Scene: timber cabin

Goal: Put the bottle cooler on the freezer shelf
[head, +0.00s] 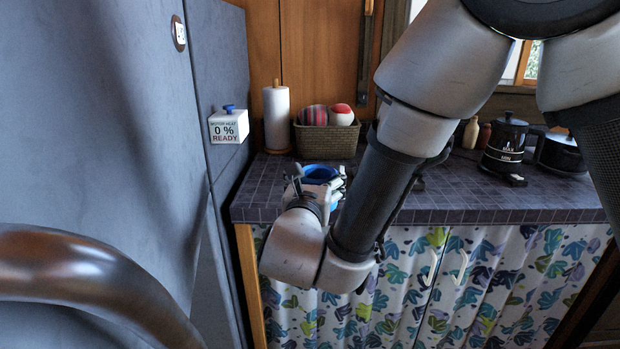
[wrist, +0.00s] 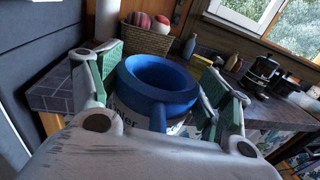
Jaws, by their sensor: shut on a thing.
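The bottle cooler (wrist: 178,97) is a blue, thick-rimmed open cup with a pale lettered label, partly hidden. In the wrist view it stands between the two green-padded fingers of my gripper (wrist: 160,88), which is shut on it. In the head view the blue rim of the cooler (head: 320,173) shows just past my gripper (head: 318,188), over the near left part of the tiled counter. Whether it touches the counter I cannot tell. No freezer shelf shows in either view.
A tall blue-grey cabinet (head: 90,150) with a dark curved handle (head: 95,275) fills the left. The tiled counter (head: 480,200) holds a paper towel roll (head: 277,118), a basket (head: 328,139) and a black kettle (head: 504,143). The counter's front middle is clear.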

